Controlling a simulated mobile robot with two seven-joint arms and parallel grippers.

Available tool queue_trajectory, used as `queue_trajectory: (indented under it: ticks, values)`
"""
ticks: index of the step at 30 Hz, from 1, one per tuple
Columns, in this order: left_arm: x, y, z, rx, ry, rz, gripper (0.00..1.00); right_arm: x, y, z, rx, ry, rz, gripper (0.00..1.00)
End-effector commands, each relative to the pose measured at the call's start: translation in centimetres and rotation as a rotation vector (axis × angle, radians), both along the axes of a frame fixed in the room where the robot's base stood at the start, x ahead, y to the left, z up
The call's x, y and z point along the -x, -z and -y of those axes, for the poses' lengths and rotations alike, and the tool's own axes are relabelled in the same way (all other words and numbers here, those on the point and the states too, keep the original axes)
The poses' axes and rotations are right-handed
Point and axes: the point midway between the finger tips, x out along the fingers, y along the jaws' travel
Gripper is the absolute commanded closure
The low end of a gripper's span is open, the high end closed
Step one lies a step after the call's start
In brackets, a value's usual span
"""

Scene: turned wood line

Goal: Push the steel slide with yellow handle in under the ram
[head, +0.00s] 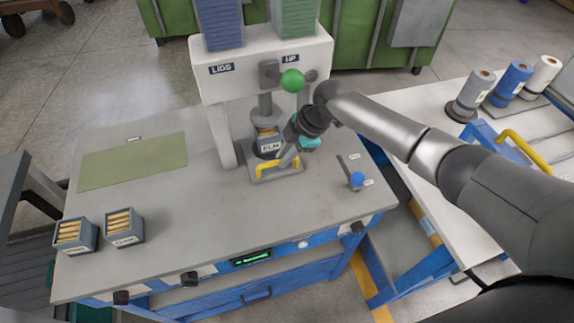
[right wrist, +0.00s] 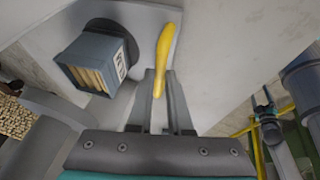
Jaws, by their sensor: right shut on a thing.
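The steel slide (head: 254,176) lies on the bench under the press, with its yellow handle (head: 280,169) toward the bench front. A grey box labelled ELM (head: 268,143) stands on the slide, close below the ram (head: 266,108). In the right wrist view the box (right wrist: 92,66) shows sticks inside, left of the yellow handle (right wrist: 166,45). My right gripper (head: 288,161) is shut on the handle, whose near end lies between the fingers (right wrist: 162,88). The wrist partly hides the slide's right side. My left gripper is not in view.
The press frame (head: 222,132) stands behind and beside the slide. Two boxes of sticks (head: 75,234) (head: 124,227) sit at the bench's left front. A green mat (head: 133,160) lies at left. A blue-knobbed lever (head: 357,179) stands at right. The bench front middle is clear.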

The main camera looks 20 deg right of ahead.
Motion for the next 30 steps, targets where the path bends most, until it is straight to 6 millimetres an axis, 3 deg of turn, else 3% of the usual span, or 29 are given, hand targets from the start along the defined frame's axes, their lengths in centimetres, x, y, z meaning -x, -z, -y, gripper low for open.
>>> queue_trajectory:
  ticks: [14, 15, 22, 30]
  values:
    - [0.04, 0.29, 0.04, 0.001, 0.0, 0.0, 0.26, -0.56, -0.12, 0.09, 0.001, 0.003, 0.007, 1.0]
    - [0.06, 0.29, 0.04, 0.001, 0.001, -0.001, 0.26, -0.58, -0.14, 0.09, 0.001, 0.003, 0.007, 0.79]
    - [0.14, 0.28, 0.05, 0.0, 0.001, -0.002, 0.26, -0.48, -0.08, 0.07, 0.001, 0.002, 0.004, 0.54]
    - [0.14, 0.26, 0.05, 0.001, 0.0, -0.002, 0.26, -0.33, -0.09, 0.06, 0.001, 0.0, 0.0, 0.53]
